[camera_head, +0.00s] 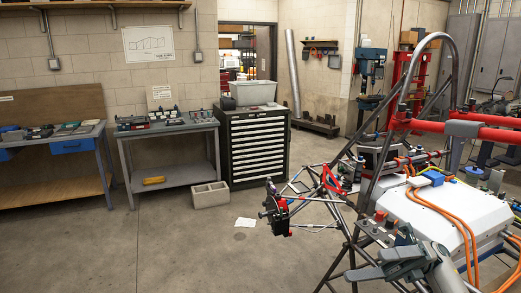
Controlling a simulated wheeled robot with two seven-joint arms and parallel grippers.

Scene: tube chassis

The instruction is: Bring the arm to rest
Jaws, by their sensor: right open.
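My right gripper (366,264) shows at the bottom right of the head view, grey, with its arm coming in from the lower right edge. Its two fingers are apart and point left, and I see nothing between them. It appears in front of the lower part of the tube chassis (371,190); I cannot tell whether it touches the chassis. My left gripper is not in view.
The chassis fills the right side, with a white box (428,208), orange cables and red bars. Paper (245,222) lies on the floor. The floor at left is clear.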

